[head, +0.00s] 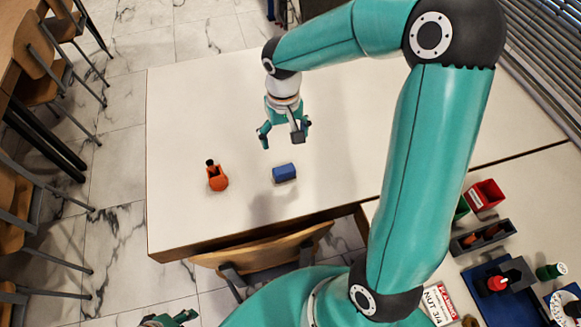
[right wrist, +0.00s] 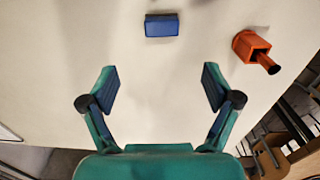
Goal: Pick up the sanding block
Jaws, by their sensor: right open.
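A blue block, which I take for the sanding block (head: 285,173), lies on the white table (head: 190,110). It also shows at the top middle of the right wrist view (right wrist: 161,26). My right gripper (head: 281,138) is open and empty above the table, apart from the block and a little beyond it in the head view. In the right wrist view its two fingers (right wrist: 159,82) are spread wide, with the block ahead of the gap between them. Part of my left gripper (head: 171,319) shows at the bottom edge of the head view, cut off.
An orange object with a black tip (head: 217,178) stands left of the block. A wooden chair (head: 262,251) is at the table's near edge. At the right, a second table holds a red bin (head: 485,195), a dark tray (head: 481,238) and other items. The white table is otherwise mostly clear.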

